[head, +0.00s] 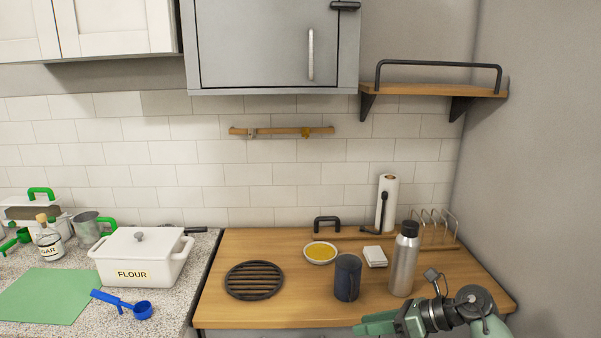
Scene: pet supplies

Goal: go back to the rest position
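My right gripper (372,325) shows in the head view at the bottom edge, right of the middle. It is green, with its fingers pointing left, in front of the wooden counter (222,292). The bottom edge cuts it off, so I cannot tell whether it is open or shut. No held object shows at it. My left gripper is not in view.
A dark mug (347,278) and a steel bottle (404,262) stand near my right gripper. A yellow-filled bowl (320,252), round black grate (254,281) and paper roll (388,200) are behind. A flour box (140,258) and blue scoop (142,310) lie left.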

